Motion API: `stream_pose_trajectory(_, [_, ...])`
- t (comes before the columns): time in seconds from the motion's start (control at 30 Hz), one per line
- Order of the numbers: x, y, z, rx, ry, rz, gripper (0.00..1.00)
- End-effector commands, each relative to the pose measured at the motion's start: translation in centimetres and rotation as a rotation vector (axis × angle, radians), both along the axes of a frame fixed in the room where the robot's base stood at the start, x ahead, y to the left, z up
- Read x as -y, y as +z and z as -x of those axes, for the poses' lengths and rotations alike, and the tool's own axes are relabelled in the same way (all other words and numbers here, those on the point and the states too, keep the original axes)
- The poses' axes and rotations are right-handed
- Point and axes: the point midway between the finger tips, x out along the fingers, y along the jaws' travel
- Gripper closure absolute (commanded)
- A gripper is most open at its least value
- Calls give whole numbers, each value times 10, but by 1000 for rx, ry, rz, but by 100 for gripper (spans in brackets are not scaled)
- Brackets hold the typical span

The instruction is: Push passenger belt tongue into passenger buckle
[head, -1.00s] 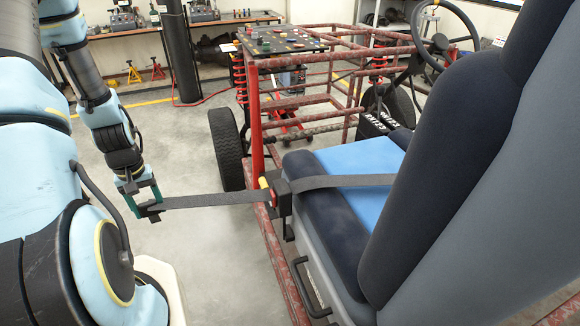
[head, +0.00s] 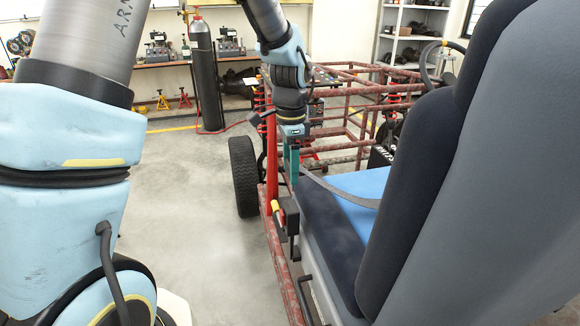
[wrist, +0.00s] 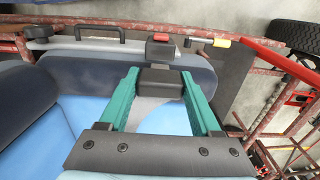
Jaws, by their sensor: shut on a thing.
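My gripper (head: 293,183) points down just above the passenger buckle (head: 291,215), at the near side of the seat. In the wrist view, my gripper's teal fingers (wrist: 160,76) are shut on the dark belt tongue (wrist: 160,86). The buckle (wrist: 160,52), a dark block with a red button, lies just beyond the tongue. They look close or touching; I cannot tell whether the tongue has entered. The grey belt (head: 350,191) runs from my gripper across the blue seat cushion. The tongue is hidden by the fingers in the head view.
A yellow-tipped lever (head: 277,207) stands close beside the buckle. The dark seat back (head: 440,150) rises at right. Open floor (head: 190,220) is on the left.

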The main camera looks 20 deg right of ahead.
Motion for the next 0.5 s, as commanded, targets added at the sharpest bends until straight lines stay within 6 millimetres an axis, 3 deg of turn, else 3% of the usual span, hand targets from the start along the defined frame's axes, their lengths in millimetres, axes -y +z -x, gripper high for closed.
stream_pose_trajectory(0.5, [0,-42,1,-1,-3,-1,94])
